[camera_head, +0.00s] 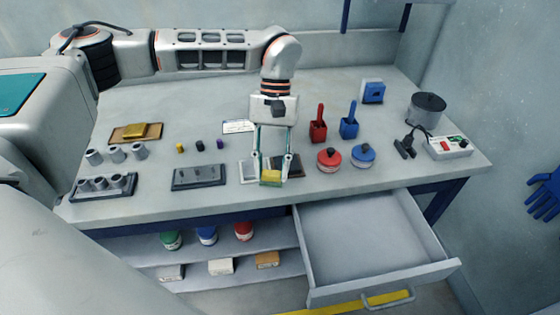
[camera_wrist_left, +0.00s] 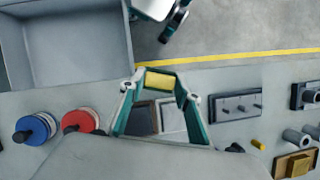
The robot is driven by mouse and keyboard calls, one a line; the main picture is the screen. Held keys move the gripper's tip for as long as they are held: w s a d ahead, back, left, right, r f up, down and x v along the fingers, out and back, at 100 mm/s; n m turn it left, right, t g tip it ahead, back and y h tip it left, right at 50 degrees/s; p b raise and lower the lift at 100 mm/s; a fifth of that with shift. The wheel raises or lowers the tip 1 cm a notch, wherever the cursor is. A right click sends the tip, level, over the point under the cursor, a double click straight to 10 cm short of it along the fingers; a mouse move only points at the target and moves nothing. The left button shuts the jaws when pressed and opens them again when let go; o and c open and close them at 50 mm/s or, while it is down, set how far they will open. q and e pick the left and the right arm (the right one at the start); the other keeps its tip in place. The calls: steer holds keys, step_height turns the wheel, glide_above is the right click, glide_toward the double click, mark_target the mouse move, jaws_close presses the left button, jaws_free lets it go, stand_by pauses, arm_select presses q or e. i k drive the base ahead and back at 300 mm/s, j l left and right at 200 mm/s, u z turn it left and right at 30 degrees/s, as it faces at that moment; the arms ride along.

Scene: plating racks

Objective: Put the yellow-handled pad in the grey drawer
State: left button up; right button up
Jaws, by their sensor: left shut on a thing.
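My left gripper (camera_head: 270,177) is shut on the yellow handle of the pad (camera_head: 270,177), over the front edge of the bench. The wrist view shows the yellow handle (camera_wrist_left: 160,80) between the fingertips. The pad's underside is hidden. The grey drawer (camera_head: 312,270) is pulled out to the right of and below the gripper, and its inside looks empty. It also shows in the left wrist view (camera_wrist_left: 127,45), at upper left. A white and dark part of my own body shows at the top of the wrist view; I cannot tell its jaw state.
Under the gripper lie a light flat plate (camera_head: 248,172) and a dark one (camera_wrist_left: 140,118). A red pot (camera_head: 329,160) and a blue pot (camera_head: 362,157) stand to the right. A pegged rack (camera_head: 199,178) is to the left.

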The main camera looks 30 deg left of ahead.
mark_target(348, 232)
steer(key=k+z, duration=0.15)
steer(key=z, duration=0.2)
steer(key=k+z, duration=0.2)
steer(key=z, duration=0.15)
steer(key=k+z, duration=0.15)
steer(key=z, duration=0.25)
